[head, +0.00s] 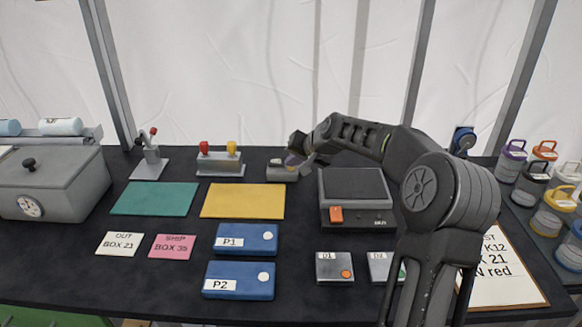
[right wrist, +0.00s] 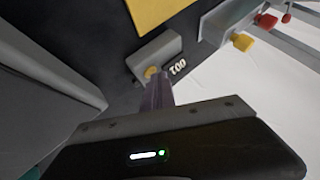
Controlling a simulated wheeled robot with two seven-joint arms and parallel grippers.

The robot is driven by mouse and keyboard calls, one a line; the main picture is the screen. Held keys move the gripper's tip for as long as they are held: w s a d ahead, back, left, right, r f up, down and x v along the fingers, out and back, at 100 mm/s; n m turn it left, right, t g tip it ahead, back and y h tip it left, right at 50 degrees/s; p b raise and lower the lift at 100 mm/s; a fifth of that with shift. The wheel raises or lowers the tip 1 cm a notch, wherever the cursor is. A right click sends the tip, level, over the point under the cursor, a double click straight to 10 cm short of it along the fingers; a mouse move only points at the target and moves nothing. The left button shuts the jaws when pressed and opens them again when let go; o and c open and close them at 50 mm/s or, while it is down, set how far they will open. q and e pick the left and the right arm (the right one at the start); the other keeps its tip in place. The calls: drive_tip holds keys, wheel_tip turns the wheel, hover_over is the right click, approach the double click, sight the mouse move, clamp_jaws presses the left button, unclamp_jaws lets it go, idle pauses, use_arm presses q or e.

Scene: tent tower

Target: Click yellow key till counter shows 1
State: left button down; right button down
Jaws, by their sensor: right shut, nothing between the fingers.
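The counter device, a small grey box (head: 277,173), stands at the back of the table beyond the yellow mat. In the right wrist view the grey box (right wrist: 172,50) shows its round yellow key (right wrist: 150,72) and, beside it, white counter digits (right wrist: 178,67), which appear upside down and seem to read 001. My right gripper (head: 291,160) is shut and empty over this box. Its fingertips (right wrist: 155,82) are right by the yellow key; I cannot tell whether they touch it. In the head view my gripper hides the key. My left gripper is not in view.
A block with red and yellow knobs (head: 220,163) stands left of the counter box. A dark scale-like device (head: 355,190) stands to its right. The yellow mat (head: 243,201) and green mat (head: 155,198) lie clear in front.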

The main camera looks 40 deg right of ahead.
drive_tip(key=shift+r+p, duration=0.6)
drive_tip(key=shift+r, duration=0.25)
wheel_tip(320, 180, up, 5)
drive_tip(key=p, duration=0.3)
idle(1.1)
